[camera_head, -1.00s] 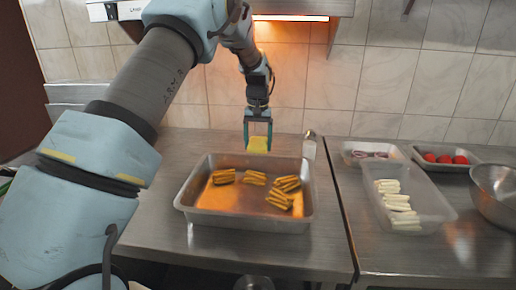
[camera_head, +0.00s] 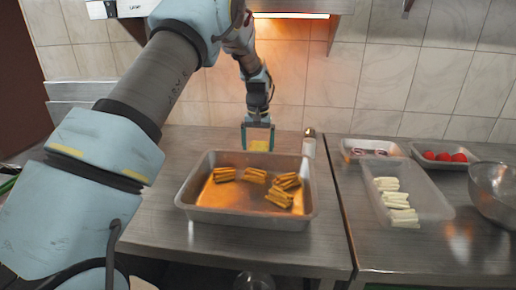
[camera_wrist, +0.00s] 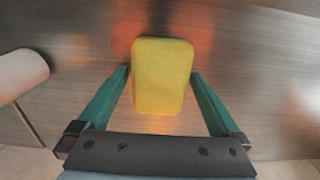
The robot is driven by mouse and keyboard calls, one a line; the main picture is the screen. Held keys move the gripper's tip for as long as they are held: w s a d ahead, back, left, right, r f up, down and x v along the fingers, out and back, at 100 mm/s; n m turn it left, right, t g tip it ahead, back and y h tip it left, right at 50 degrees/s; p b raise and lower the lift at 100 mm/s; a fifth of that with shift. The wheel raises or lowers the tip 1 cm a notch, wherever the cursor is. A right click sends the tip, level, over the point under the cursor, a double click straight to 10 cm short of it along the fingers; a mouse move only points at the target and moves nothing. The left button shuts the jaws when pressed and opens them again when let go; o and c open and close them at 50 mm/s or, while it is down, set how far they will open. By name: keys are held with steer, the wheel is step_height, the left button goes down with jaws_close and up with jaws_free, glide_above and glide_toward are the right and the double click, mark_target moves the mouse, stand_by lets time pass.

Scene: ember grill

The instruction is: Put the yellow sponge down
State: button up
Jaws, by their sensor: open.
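The yellow sponge (camera_head: 259,145) is behind the metal tray, near the wall, between the fingers of my gripper (camera_head: 258,148). In the wrist view the sponge (camera_wrist: 162,78) is a rounded yellow block lying flat on the steel surface. My gripper is open. The sponge's lower part in the head view is hidden behind the tray's back rim.
A metal tray (camera_head: 245,219) with several grilled pieces stands just in front. A shaker (camera_head: 309,143) stands close to the right. A clear container (camera_head: 432,205) with white sticks, a tray of red items (camera_head: 445,157) and a metal bowl (camera_head: 492,190) are farther right.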

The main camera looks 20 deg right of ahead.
mark_target(256, 147)
step_height(256, 147, up, 8)
steer(key=shift+f+b, duration=0.25)
steer(key=shift+b, duration=0.9)
steer(key=shift+r, duration=0.15)
steer(key=shift+w+a, duration=0.1)
steer(key=shift+a, duration=0.15)
steer(key=s+a+r+n, duration=0.1)
steer(key=s+a+n, duration=0.2)
steer(key=a, duration=1.9)
steer(key=s+a, duration=0.5)
steer(key=s+a+f+n+t, duration=0.1)
steer(key=s+a, duration=0.4)
steer(key=s+a+f+n, duration=0.1)
steer(key=s+a, duration=0.4)
steer(key=a, duration=0.1)
steer(key=shift+s+f+t, duration=0.15)
steer(key=shift+f+t, duration=0.05)
steer(key=shift+t, duration=0.1)
steer(key=shift+s+a, duration=0.1)
steer(key=shift+s, duration=0.1)
steer(key=shift+f, duration=0.1)
